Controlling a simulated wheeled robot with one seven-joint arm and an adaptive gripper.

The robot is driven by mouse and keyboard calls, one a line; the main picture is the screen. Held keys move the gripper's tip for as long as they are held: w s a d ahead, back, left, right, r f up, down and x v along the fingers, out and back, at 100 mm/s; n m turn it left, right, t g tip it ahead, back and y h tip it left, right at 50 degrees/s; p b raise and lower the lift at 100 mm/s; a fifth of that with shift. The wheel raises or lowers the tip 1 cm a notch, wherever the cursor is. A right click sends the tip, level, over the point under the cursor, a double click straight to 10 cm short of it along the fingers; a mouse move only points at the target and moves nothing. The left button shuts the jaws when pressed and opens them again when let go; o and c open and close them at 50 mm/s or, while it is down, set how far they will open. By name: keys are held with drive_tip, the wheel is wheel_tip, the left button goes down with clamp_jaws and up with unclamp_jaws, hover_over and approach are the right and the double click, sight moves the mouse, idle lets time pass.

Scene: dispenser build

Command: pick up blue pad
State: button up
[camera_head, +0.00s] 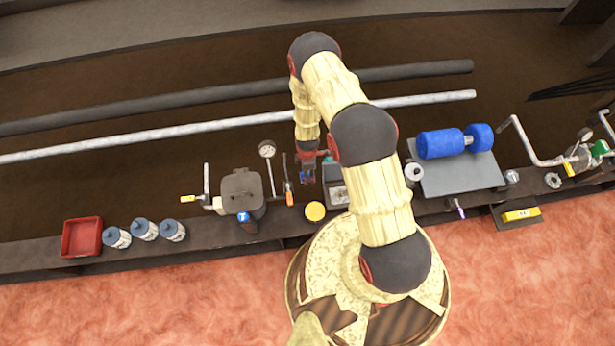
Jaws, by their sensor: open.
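My gripper (308,177) hangs fingers-down at the end of my arm, over the back part of the bench. It is small in this view, and its fingers are open. A small blue patch shows at the fingers; I cannot tell whether it is the blue pad or part of the gripper. No flat blue pad shows clearly elsewhere. A grey tray (338,196) with a teal item (328,161) behind it sits just right of my gripper, partly hidden by my arm.
A blue roller (440,143) lies on a grey plate (455,182) at the right. A yellow disc (315,211), an orange-handled tool (289,192) and a grey block (241,191) stand near my gripper. Farther left are several blue-topped jars (145,229) and a red tray (81,237).

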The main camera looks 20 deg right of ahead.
wheel_tip(320, 180, down, 3)
drive_tip(key=shift+r+b, duration=0.15)
drive_tip(key=shift+b, duration=0.3)
drive_tip(key=c, duration=0.3)
drive_tip(key=c, duration=1.1)
